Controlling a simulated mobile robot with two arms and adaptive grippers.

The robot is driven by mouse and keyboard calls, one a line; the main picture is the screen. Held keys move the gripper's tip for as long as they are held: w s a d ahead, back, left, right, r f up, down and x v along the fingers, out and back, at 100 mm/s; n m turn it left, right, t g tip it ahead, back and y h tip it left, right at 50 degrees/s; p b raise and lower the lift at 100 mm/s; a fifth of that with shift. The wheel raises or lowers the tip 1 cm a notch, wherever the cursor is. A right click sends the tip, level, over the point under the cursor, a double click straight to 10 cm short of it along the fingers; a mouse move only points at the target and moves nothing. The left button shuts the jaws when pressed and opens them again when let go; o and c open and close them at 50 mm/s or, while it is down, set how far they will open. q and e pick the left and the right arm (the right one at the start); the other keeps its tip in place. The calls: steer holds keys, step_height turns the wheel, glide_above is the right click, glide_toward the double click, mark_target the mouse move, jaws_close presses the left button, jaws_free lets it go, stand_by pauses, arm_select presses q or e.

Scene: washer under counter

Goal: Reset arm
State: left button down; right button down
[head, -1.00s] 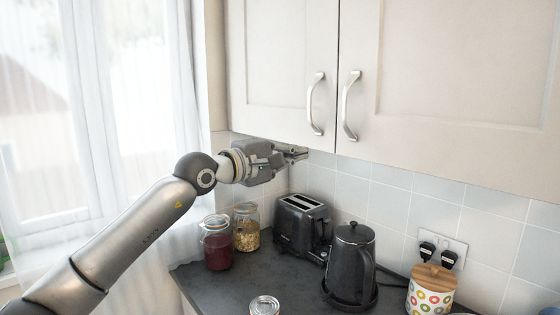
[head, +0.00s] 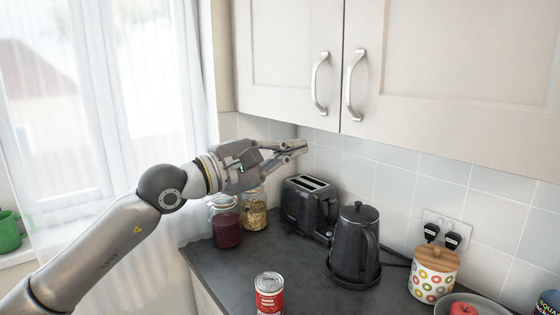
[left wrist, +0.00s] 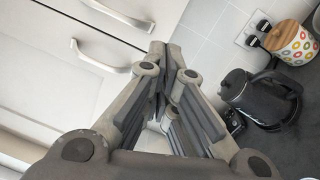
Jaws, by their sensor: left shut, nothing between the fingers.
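My left gripper (head: 300,148) is shut and empty. It is in the air below the left wall cupboard door, above and behind the toaster. It also shows in the left wrist view (left wrist: 172,48), its fingers together with nothing between them. My left arm comes in from the left in front of the window. My right gripper is in neither view.
The wall cupboard (head: 440,80) hangs above, both doors shut. On the dark counter (head: 225,265) stand two jars (head: 226,222), a toaster (head: 308,208), a black kettle (head: 354,245), a red can (head: 269,295) and a dotted canister (head: 433,275). A bowl (head: 490,304) is at the lower right.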

arm_select(q)
steer(key=s+a+n+t+h, duration=0.25)
steer(key=s+n+h, duration=0.3)
steer(key=n, duration=0.55)
steer(key=w+a+f+n+t+y, duration=0.1)
steer(key=a+f+n+t+y, duration=0.2)
steer(key=a+f+n+y, duration=0.55)
steer(key=a+f+n+t+y, duration=0.25)
steer(key=n+y, duration=0.35)
steer(key=n, duration=0.8)
steer(key=w+a+f+n+t+y, duration=0.1)
steer(key=a+f+n+t+y, duration=0.45)
steer(key=n, duration=0.55)
steer(key=s+a+f+n+g+y, duration=0.2)
steer(key=s+a+f+n+g, duration=0.15)
steer(key=f, duration=0.45)
steer(key=s+a+f+n+g+y, duration=0.2)
steer(key=f+n+g+y, duration=0.15)
steer(key=f, duration=0.45)
steer(key=s+f+n+g+h, duration=0.4)
steer(key=s+f+n+g, duration=0.75)
steer(key=s+f, duration=1.35)
steer(key=s+f+m+g, duration=0.3)
steer(key=f, duration=2)
steer(key=s+a+f+g, duration=0.1)
steer(key=s+a+f, duration=0.2)
steer(key=s+f, duration=1.2)
steer(key=shift+s+f, duration=0.3)
steer(key=shift+s, duration=0.7)
